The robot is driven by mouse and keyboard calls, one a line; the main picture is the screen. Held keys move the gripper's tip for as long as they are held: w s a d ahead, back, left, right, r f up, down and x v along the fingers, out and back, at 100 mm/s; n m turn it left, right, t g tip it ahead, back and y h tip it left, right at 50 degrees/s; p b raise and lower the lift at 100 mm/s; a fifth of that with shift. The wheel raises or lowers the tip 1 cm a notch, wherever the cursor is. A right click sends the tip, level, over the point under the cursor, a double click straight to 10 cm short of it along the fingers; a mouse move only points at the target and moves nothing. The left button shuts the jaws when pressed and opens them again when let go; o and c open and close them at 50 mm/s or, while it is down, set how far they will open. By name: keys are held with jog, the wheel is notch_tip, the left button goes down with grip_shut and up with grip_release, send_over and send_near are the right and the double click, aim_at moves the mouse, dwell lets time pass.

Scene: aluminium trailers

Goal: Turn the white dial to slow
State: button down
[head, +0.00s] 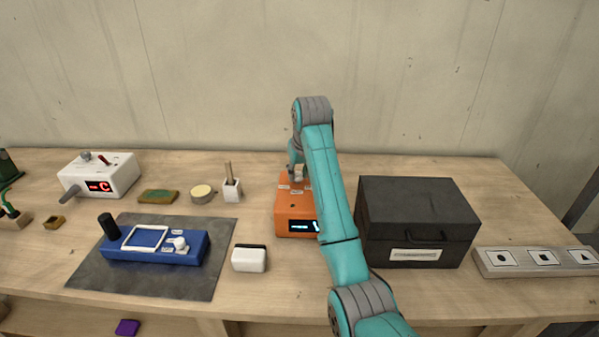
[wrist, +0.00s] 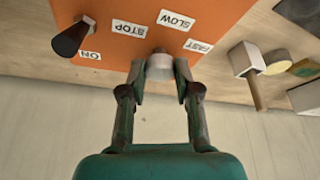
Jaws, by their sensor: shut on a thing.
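The white dial (wrist: 159,67) sits on the orange box (wrist: 118,45), between labels reading STOP, SLOW and FAST. My gripper (wrist: 160,76) is shut on the dial, one finger on each side. The SLOW label (wrist: 176,19) is above and slightly right of the dial in the wrist view, STOP (wrist: 129,28) to its left, FAST (wrist: 198,46) to its right. I cannot tell which label the dial points to. A dark lever (wrist: 73,38) stands by the ON label (wrist: 89,55). In the head view my arm partly covers the orange box (head: 291,213) and its lit display (head: 302,226).
A black case (head: 416,205) stands close right of the orange box. A white cup (head: 232,189) with a stick and a white block (head: 249,259) are to its left. A blue device (head: 190,254) lies on a dark mat (head: 222,228). Bare tabletop lies behind the cup.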

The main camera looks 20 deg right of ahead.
jog(key=shift+a+m+h, duration=0.1)
jog(key=shift+m+h, duration=0.3)
jog(key=shift+m, duration=0.9)
jog(key=c, duration=0.8)
grip_release()
